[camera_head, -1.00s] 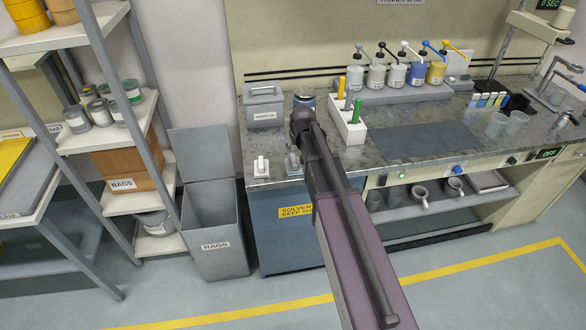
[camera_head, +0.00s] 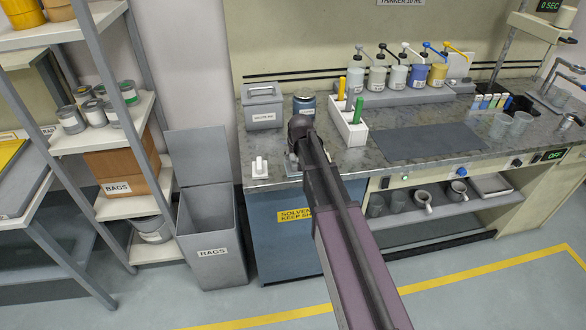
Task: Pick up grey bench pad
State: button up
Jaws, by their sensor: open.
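The grey bench pad (camera_head: 430,143) is a flat, dark grey rectangle. It lies on the speckled stone benchtop (camera_head: 370,158), right of the white rack and in front of the pump bottles. Nothing lies on it. My arm reaches up from the bottom of the view and ends, as far as I see it, over the bench's left part, well left of the pad. My gripper is not clearly visible; the arm seems to hide it.
A white rack (camera_head: 352,131) with yellow and green markers stands left of the pad. Several pump bottles (camera_head: 397,77) stand behind it, clear cups (camera_head: 519,124) to its right. A grey box (camera_head: 263,108) and blue jar (camera_head: 304,103) stand at left. A rags bin (camera_head: 208,220) is on the floor.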

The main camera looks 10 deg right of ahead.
aim_at(293, 160)
dwell(0.3)
jog(key=shift+w+b+x, duration=0.1)
jog(key=shift+b+x, duration=1.1)
jog(key=shift+x, duration=0.1)
jog(key=shift+w+b+x, duration=0.15)
jog(key=shift+b+x, duration=1)
jog(key=shift+x, duration=0.15)
jog(key=shift+a+r, duration=0.1)
jog(key=shift+a, duration=0.05)
grip_shut()
